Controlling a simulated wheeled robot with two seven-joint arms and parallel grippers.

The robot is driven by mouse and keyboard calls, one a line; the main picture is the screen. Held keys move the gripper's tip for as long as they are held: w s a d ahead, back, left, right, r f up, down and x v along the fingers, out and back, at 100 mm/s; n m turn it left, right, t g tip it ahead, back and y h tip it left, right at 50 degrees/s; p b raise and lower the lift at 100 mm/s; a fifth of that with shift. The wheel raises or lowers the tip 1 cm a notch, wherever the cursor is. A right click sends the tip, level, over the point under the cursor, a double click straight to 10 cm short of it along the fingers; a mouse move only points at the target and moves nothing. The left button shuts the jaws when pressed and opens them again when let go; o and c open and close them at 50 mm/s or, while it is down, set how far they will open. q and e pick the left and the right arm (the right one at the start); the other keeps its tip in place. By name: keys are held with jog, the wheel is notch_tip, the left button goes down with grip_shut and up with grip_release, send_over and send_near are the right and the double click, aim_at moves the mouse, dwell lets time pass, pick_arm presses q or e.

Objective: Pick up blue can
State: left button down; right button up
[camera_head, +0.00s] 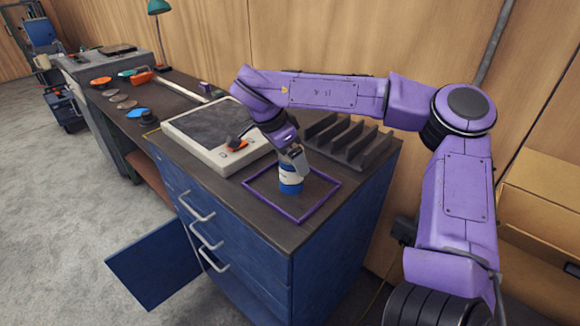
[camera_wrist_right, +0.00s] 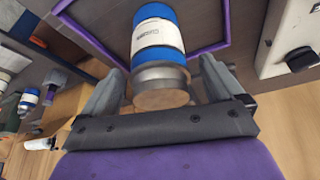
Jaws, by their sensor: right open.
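The blue can (camera_head: 291,182) with a white label band stands upright inside a purple square outline on the cabinet top. In the right wrist view the can (camera_wrist_right: 158,35) shows between the fingers, its grey cap end toward the camera. My right gripper (camera_head: 293,158) is at the top of the can, coming from above. In the right wrist view its two fingers (camera_wrist_right: 160,85) are apart, one on each side of the can's cap, with a gap visible on the right side. My left gripper is not in view.
A purple square frame (camera_head: 318,214) surrounds the can on the dark cabinet top (camera_head: 270,222). A dark slotted rack (camera_head: 345,143) stands behind it. A grey flat device (camera_head: 205,160) lies to the left. A blue door (camera_head: 155,268) hangs open below.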

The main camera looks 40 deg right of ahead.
jog(key=shift+x, duration=1.05)
jog(key=c, duration=1.3)
jog(key=shift+r, duration=0.1)
